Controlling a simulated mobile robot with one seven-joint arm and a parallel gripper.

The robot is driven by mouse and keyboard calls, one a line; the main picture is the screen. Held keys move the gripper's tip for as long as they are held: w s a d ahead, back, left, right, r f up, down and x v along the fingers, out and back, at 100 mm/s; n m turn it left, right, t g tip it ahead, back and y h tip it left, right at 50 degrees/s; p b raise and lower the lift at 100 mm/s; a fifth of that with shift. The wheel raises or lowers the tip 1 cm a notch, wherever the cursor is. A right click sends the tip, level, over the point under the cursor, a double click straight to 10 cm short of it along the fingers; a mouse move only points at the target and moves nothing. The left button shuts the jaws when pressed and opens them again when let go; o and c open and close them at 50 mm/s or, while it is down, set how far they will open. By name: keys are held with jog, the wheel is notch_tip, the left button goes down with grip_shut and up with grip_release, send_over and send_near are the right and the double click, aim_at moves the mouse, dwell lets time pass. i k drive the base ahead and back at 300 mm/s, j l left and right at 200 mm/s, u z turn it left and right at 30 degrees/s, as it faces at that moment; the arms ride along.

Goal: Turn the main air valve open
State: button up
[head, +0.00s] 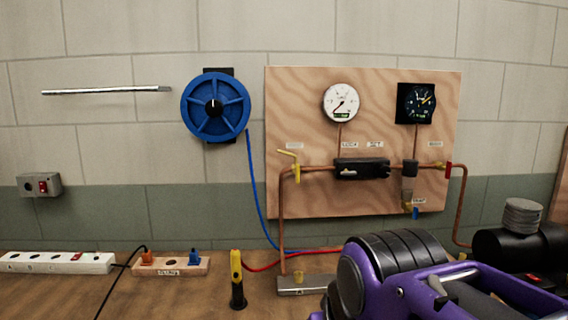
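A plywood panel (320,100) on the wall carries a copper pipe line with several small valves. At the right, a red handle (448,177) hangs down by the pipe. A small blue handle (416,213) shows at the bottom of the filter unit (408,188). The labels are too small to read, so I cannot tell which one is the main air valve. My purple arm fills the lower right; my gripper is not visible.
A round white gauge (341,103) and a black gauge (417,103) sit on the panel. A blue hose reel (215,106) hangs left. Power strips (55,262), a yellow-black tool (237,278) and a black cylinder (500,245) are on the bench (180,292).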

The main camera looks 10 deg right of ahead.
aim_at(447, 169)
jog(key=k+l+z, duration=0.1)
jog(key=z, duration=1.1)
jog(key=i+l, duration=0.1)
jog(key=l, duration=0.25)
jog(key=i+l, duration=0.1)
jog(key=l, duration=0.2)
jog(key=i+l, duration=0.1)
jog(key=l, duration=0.25)
